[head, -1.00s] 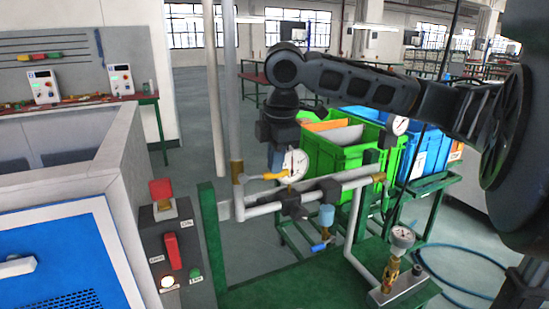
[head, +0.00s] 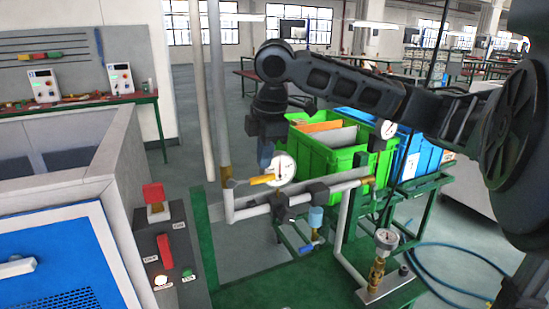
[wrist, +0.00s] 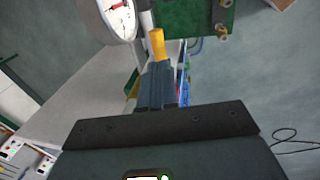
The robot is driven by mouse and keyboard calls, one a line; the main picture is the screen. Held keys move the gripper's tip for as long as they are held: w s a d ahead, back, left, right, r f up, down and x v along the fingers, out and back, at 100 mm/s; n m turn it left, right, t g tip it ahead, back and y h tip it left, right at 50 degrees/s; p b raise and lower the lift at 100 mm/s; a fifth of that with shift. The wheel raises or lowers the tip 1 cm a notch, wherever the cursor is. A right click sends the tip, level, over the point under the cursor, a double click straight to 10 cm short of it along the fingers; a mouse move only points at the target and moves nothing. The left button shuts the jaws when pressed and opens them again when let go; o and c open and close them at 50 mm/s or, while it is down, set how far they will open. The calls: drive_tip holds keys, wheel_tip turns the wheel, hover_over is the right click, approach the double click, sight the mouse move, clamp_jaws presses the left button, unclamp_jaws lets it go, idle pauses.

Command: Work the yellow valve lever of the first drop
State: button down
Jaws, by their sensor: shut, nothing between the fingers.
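The yellow valve lever (head: 262,179) sits on the pipe beside the round white gauge (head: 283,168) and lies roughly level in the head view. In the wrist view the yellow lever (wrist: 157,43) shows just beyond my fingertips, with the gauge (wrist: 118,18) to its left. My gripper (head: 266,160) points down above and behind the lever, partly hidden by the gauge. Its dark fingers (wrist: 160,75) are together with nothing between them. I cannot tell whether the fingertips touch the lever.
White pipes (head: 331,187) run to the right, with a blue-capped fitting (head: 316,216) below. A red switch (head: 165,250) is on the control box at left. Green bins (head: 324,160) stand behind.

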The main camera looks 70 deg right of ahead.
drive_tip(key=b+v, duration=0.1)
drive_tip(key=v, duration=0.9)
drive_tip(key=shift+r, duration=0.35)
